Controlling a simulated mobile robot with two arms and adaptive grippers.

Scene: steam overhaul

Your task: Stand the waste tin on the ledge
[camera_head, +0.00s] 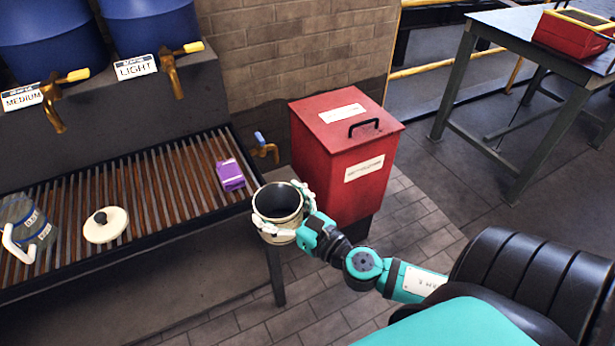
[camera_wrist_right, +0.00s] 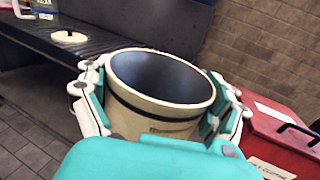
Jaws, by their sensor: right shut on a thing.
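The waste tin (camera_head: 278,203) is a cream, open-topped can with a dark band and a dark inside. My right gripper (camera_head: 283,208) is shut around its sides. The tin is upright, near the right end of the slatted rack, in front of the red bin's left side. In the right wrist view the tin (camera_wrist_right: 160,100) sits between the fingers of the right gripper (camera_wrist_right: 160,112), and its inside looks empty. I cannot tell which surface is the ledge, or whether the tin touches the rack. My left gripper is not in view.
The slatted rack (camera_head: 150,190) holds a purple packet (camera_head: 230,175), a cream lid (camera_head: 105,225) and a clear jug (camera_head: 25,225). A red lidded bin (camera_head: 345,160) stands right of the tin. Blue drums (camera_head: 150,25) with taps stand behind. A metal table (camera_head: 510,40) is at the far right.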

